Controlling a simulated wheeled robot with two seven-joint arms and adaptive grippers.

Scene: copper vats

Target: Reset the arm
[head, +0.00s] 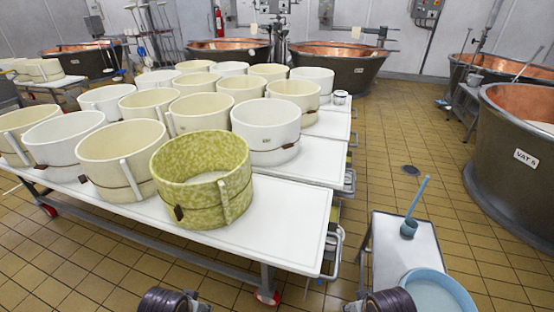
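Only the tops of two dark, rounded parts of my arms show, cut off by the bottom edge of the head view. One is left of the middle, in front of the long white table (300,240). The other is right of the middle, beside a light blue basin (458,290). No fingers of either gripper can be made out, and nothing held is visible.
Several cream and white hoops and one mottled green hoop (203,178) stand on the wheeled tables. A small side table (388,262) bears a blue brush (410,225). A copper vat (515,165) stands at right. Tiled floor (395,130) is open between.

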